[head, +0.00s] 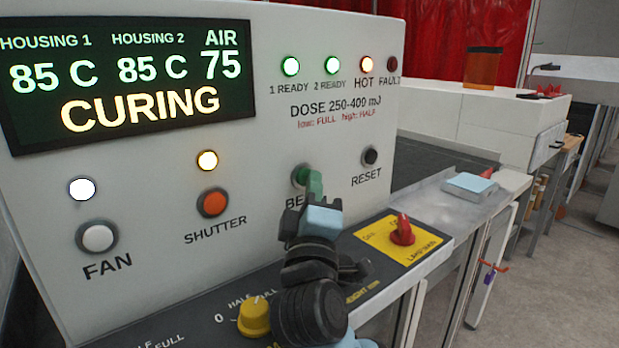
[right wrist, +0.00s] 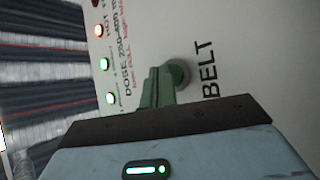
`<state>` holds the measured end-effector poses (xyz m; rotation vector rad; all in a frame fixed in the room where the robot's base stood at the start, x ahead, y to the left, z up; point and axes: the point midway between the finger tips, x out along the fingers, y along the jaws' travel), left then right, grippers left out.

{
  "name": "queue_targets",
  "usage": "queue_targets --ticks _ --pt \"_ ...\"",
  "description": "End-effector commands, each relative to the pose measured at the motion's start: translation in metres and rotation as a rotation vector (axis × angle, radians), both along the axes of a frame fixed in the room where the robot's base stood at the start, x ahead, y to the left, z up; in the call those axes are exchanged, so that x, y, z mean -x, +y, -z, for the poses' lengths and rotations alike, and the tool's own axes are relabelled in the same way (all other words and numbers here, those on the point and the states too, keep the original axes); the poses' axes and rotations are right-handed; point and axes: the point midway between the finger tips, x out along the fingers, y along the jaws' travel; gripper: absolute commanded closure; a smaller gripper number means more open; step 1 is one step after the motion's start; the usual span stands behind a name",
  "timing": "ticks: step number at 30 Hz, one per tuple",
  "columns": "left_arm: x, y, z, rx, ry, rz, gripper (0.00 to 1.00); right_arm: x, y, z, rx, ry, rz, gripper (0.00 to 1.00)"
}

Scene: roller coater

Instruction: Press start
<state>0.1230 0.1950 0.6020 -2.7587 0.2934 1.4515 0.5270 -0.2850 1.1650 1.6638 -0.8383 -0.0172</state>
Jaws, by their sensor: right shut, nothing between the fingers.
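The grey control panel (head: 240,130) has a round push button labelled BELT (head: 298,176), mostly hidden behind my right gripper (head: 312,180). The right gripper is shut and empty, its green fingers pointing at this button. In the right wrist view the fingers (right wrist: 158,88) overlap the greenish BELT button (right wrist: 182,73); I cannot tell whether they touch it or whether it is pressed in. No button marked START shows. The display (head: 130,85) reads CURING, both housings 85 C and AIR 75. My left gripper is not in view.
Around BELT are the white FAN button (head: 98,238), orange SHUTTER button (head: 213,203) and black RESET button (head: 370,156). A yellow knob (head: 254,316) and a red switch (head: 403,231) on a yellow plate stand below. 1 READY, 2 READY and HOT lamps are lit; FAULT looks dark.

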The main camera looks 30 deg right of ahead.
Motion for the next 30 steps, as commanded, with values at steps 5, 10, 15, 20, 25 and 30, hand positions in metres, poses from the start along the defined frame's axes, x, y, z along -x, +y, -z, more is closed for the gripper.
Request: queue_targets --ticks 5,10,15,20,25,30 --pt "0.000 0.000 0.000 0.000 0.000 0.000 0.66 -0.003 0.000 -0.004 -0.002 -0.005 0.000 1.00" --pt "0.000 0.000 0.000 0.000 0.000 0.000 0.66 -0.003 0.000 -0.004 -0.002 -0.005 0.000 1.00" --pt "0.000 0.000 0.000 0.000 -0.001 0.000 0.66 -0.003 0.000 -0.004 -0.002 -0.005 0.000 1.00" --pt "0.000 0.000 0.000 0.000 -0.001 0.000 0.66 -0.003 0.000 -0.004 -0.002 -0.005 0.000 1.00" --pt "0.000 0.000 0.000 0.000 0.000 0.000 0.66 0.000 0.001 -0.003 -0.003 -0.004 -0.001 1.00" --pt "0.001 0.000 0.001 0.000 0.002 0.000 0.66 0.007 0.002 -0.003 -0.005 -0.006 -0.003 1.00"
